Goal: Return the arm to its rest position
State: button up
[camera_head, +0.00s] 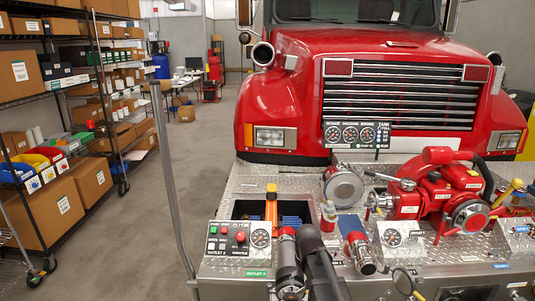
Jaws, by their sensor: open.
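My dark grey arm reaches up from the bottom edge over the front of the truck's bumper. Its far end, my gripper (309,240), is small and dark here, beside a grey outlet pipe with a red ring (288,264). It is open, and I see nothing held in it. The finger shapes are hard to make out against the arm. I cannot tell whether it touches the pipe.
The red pump (435,190) sits on the bumper plate (340,215) at the right, in front of the red truck (390,75). A grey post (170,180) stands at the left. Shelves with boxes (78,190) line the left wall. The floor (150,215) between is clear.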

jog(key=s+d, duration=0.4)
jog(key=s, duration=0.7)
jog(key=shift+d, duration=0.25)
dwell(3.2)
jog(key=c, duration=0.5)
